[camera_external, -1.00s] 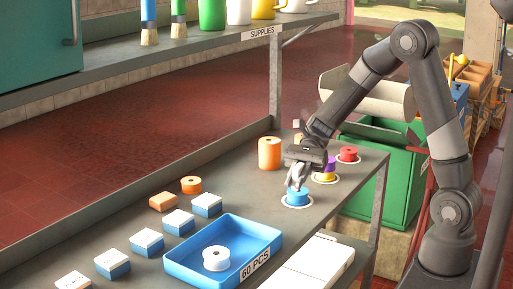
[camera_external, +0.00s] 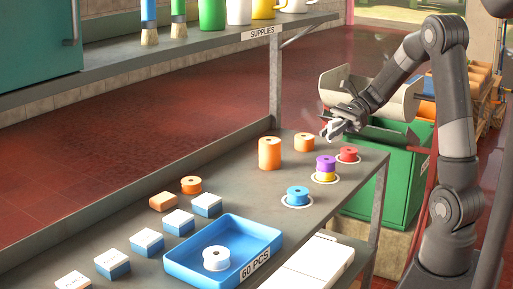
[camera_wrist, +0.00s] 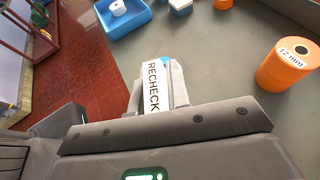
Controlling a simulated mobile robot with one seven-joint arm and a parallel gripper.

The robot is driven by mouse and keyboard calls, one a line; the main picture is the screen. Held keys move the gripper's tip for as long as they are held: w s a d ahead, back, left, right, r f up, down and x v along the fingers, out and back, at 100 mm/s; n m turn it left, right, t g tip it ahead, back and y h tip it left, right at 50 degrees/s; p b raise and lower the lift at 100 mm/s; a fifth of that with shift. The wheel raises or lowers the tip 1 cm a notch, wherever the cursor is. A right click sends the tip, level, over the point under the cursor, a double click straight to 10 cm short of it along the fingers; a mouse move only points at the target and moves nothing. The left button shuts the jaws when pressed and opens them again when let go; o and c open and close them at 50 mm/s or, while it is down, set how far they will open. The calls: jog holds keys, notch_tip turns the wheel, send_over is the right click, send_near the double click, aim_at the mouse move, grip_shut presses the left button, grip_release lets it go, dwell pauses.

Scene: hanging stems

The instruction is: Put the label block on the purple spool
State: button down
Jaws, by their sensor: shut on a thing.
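The purple spool (camera_external: 326,162) sits on top of a yellow spool (camera_external: 325,177) near the right end of the bench. My gripper (camera_external: 332,130) is above and behind it, apart from it. In the wrist view my gripper (camera_wrist: 160,72) is shut on the label block (camera_wrist: 153,88), a white-faced block reading "RECHECK" with a bit of blue at its far end. In the external view the block is too small to make out clearly between the fingers. The purple spool does not show in the wrist view.
A red spool (camera_external: 348,154) stands right of the purple one, and a blue spool (camera_external: 298,195) in front. Orange spools (camera_external: 269,153) stand to the left. A blue tray (camera_external: 186,276) holds a white spool. Several white-and-blue blocks (camera_external: 207,205) line the bench.

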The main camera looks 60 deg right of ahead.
jog(key=s+d+r+m+t+h, duration=0.3)
jog(key=d+m+t, duration=0.1)
jog(key=d, duration=0.8)
send_over(322, 160)
jog(key=f, duration=0.7)
jog(key=shift+d, duration=0.2)
jog(key=shift+f, duration=2)
jog(key=shift+f, duration=0.15)
jog(key=c, duration=1.4)
grip_release()
jog(key=shift+o, duration=0.2)
